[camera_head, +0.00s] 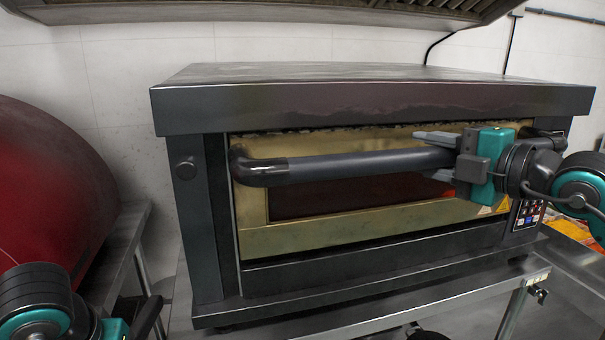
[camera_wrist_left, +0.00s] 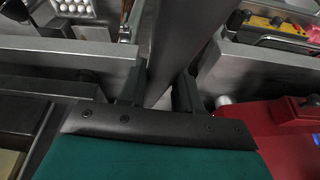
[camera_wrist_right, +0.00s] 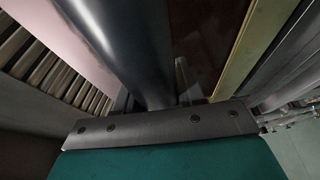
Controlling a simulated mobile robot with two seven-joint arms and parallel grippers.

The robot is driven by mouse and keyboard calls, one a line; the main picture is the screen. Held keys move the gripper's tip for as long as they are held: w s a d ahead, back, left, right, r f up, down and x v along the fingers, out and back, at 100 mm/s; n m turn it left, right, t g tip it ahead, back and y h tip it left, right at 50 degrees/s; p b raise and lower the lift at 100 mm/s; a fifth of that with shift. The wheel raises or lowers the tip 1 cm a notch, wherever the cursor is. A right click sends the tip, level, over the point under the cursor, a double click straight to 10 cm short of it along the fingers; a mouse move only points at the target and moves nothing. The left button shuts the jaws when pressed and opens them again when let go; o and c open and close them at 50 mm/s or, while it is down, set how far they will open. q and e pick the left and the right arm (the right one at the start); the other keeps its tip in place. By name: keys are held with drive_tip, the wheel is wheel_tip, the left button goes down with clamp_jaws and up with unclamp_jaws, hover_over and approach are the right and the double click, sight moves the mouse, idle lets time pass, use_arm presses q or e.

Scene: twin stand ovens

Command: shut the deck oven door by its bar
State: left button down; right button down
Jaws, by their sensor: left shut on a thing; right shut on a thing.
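The deck oven (camera_head: 370,95) stands in front of me. Its door has a brass-coloured frame (camera_head: 350,222) and a dark reddish window. The door looks upright or nearly so; I cannot tell if it is fully against the oven. The dark bar (camera_head: 350,166) runs across the door. My right gripper (camera_head: 437,156) is shut on the bar near its right end; in the right wrist view the bar (camera_wrist_right: 125,40) passes between the fingers. My left gripper (camera_head: 138,325) is low at the left, away from the bar. It is shut on a dark grey post-like thing (camera_wrist_left: 178,45), which I cannot identify.
A red domed oven (camera_head: 45,185) stands at the left on a steel stand (camera_head: 125,240). The deck oven rests on a steel stand (camera_head: 400,308). A hood (camera_head: 270,12) hangs above. A control panel (camera_head: 528,214) is right of the door, below my right arm.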

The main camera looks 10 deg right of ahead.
use_arm(q)
drive_tip(key=shift+s+r, duration=0.1)
drive_tip(key=shift+s, duration=0.1)
use_arm(e)
drive_tip(key=c, duration=1.1)
unclamp_jaws()
drive_tip(key=shift+s+f, duration=0.1)
drive_tip(key=shift+f, duration=0.05)
drive_tip(key=shift+c, duration=0.2)
use_arm(q)
drive_tip(key=shift+s, duration=0.1)
use_arm(e)
drive_tip(key=shift+o, duration=0.7)
drive_tip(key=shift+s, duration=0.15)
drive_tip(key=shift+o, duration=1.1)
use_arm(q)
drive_tip(key=shift+f+b, duration=0.55)
drive_tip(key=shift+b, duration=0.05)
use_arm(e)
drive_tip(key=shift+f+v, duration=0.2)
drive_tip(key=shift+v, duration=0.75)
use_arm(q)
drive_tip(key=shift+f+b, duration=1.55)
drive_tip(key=shift+f, duration=0.05)
use_arm(e)
drive_tip(key=v, duration=1)
drive_tip(key=shift+r, duration=0.25)
